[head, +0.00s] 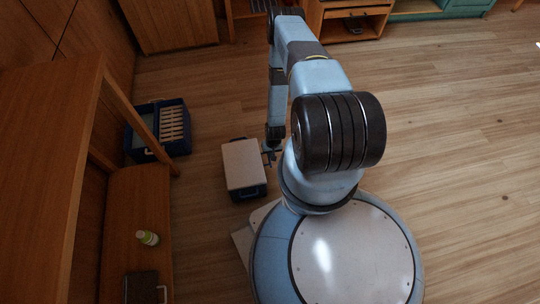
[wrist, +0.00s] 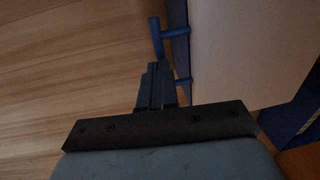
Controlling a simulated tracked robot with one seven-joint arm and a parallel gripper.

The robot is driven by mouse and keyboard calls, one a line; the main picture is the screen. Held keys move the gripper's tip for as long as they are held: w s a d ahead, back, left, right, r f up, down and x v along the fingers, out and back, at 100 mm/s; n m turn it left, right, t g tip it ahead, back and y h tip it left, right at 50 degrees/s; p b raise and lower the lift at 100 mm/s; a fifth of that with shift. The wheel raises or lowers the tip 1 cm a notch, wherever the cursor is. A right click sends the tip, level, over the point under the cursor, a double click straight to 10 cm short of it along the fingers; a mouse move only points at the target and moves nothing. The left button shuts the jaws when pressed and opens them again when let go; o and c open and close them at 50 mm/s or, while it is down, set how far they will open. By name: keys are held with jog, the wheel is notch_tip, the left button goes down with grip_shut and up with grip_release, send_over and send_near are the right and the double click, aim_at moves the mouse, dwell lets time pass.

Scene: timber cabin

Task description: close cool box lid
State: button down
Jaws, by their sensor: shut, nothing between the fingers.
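The cool box (head: 246,190) stands on the floor left of my base, with a dark blue body and a pale, flat lid (head: 243,163). From above the lid covers the top of the box; whether it sits fully down I cannot tell. In the wrist view the pale lid (wrist: 240,50) fills the upper right, with a blue handle-like bar (wrist: 174,32) at its left side. My gripper (head: 269,152) is at the right side of the box. In the wrist view my gripper (wrist: 157,72) is shut and empty, its tips close to the blue bar; contact is unclear.
An open dark blue crate (head: 177,149) with pale slatted contents stands further left on the floor. A wooden bench (head: 122,215) along the left carries a green-and-white bottle (head: 147,238) and a dark object (head: 141,287). The floor to the right (head: 450,130) is clear.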

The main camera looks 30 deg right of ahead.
notch_tip(320, 180, up, 13)
jog(key=d, duration=0.2)
jog(key=shift+s+d, duration=0.25)
jog(key=shift+f, duration=0.1)
